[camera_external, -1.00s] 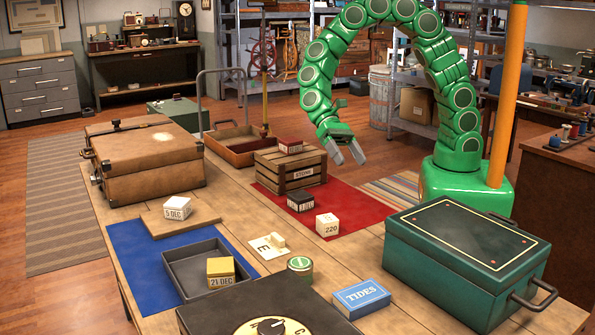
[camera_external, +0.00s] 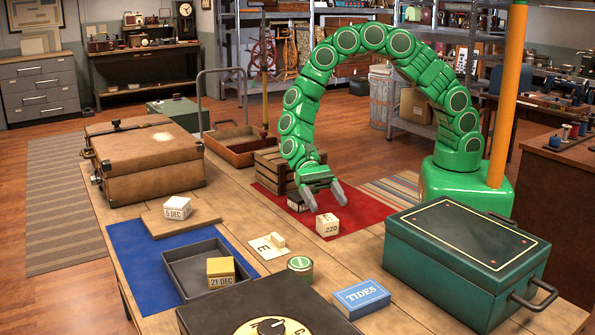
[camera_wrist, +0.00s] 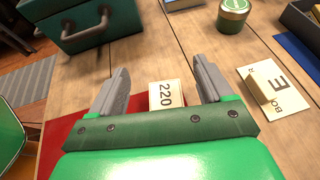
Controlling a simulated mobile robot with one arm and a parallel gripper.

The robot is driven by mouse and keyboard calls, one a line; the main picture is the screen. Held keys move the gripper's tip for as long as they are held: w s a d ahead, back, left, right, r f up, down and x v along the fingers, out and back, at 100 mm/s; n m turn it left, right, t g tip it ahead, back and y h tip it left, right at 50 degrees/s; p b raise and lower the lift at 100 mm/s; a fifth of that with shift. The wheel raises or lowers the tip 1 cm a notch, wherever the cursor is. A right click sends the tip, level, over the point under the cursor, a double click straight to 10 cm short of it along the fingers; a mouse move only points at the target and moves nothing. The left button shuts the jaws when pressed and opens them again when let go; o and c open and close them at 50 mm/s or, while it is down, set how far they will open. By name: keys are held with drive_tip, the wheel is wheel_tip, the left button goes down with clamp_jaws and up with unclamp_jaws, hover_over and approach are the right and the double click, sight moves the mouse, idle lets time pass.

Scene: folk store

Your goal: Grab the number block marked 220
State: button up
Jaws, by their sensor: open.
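The number block marked 220 (camera_external: 327,226) is a small cream block on the edge of the red mat (camera_external: 359,205) on the wooden table. My gripper (camera_external: 322,202) is open and empty, just above and behind the block in the external view. In the wrist view, the block (camera_wrist: 166,95) shows its 220 label between the two grey fingers (camera_wrist: 161,84), nearer the right one. The fingers do not appear to touch it.
A dark block (camera_external: 298,201) and a wooden crate (camera_external: 268,172) stand close behind my gripper, partly hidden by it. A green metal box (camera_external: 466,250) stands to the right. An E card (camera_external: 267,250), a green tin (camera_external: 299,264) and a blue TIDES box (camera_external: 361,298) lie nearer the camera.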

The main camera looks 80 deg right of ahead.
sight(331, 229)
drive_tip(key=shift+f, duration=3)
drive_tip(key=shift+x, duration=1.5)
drive_tip(key=shift+r, duration=0.15)
drive_tip(key=shift+c, duration=0.5)
drive_tip(key=c, duration=0.9)
